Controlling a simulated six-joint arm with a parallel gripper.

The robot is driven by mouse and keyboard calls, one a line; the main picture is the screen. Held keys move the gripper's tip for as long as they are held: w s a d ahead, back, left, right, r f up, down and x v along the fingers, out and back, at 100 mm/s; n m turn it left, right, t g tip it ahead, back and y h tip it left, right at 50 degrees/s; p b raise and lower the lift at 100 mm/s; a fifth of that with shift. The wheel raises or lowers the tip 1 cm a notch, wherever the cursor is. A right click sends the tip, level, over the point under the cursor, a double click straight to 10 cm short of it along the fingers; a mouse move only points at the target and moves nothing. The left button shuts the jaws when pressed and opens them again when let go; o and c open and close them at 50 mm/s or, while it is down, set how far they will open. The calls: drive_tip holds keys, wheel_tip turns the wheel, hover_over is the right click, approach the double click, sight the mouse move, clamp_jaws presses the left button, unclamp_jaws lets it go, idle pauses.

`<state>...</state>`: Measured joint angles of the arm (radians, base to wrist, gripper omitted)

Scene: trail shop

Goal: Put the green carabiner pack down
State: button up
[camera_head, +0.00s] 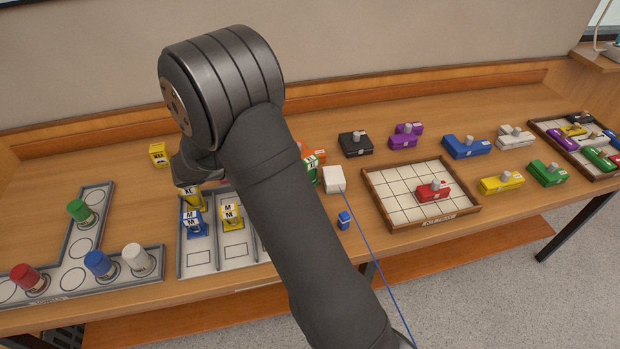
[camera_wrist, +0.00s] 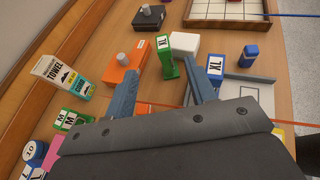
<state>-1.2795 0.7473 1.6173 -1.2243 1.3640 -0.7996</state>
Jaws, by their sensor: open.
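In the wrist view, my gripper (camera_wrist: 163,90) is open, its two fingers wide apart, with nothing visibly clamped. A green pack with a white XL label (camera_wrist: 166,57) stands upright just beyond the gap between the fingertips. Green M packs (camera_wrist: 72,121) are at the left, behind the gripper body. I cannot tell which is the carabiner pack. In the head view, green packs (camera_head: 311,164) show partly beside my arm, which hides the gripper's fingers.
A white box (camera_head: 333,179), a blue bottle (camera_head: 344,220) and an orange box (camera_wrist: 118,80) stand close around. A grey compartment tray (camera_head: 199,258) holds blue and yellow packs, partly behind my arm. A towel carton (camera_wrist: 62,77) stands at left. A gridded tray (camera_head: 385,195) lies right.

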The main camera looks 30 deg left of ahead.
drive_tip(key=f, duration=0.1)
approach(315, 156)
drive_tip(key=x, duration=0.5)
drive_tip(key=shift+d+f, duration=0.1)
drive_tip(key=shift+f+x, duration=0.15)
drive_tip(key=shift+x, duration=1.2)
drive_tip(key=shift+f+x, duration=0.15)
drive_tip(key=shift+x, duration=1.15)
drive_tip(key=shift+s, duration=0.15)
drive_tip(key=shift+c, duration=0.4)
clamp_jaws()
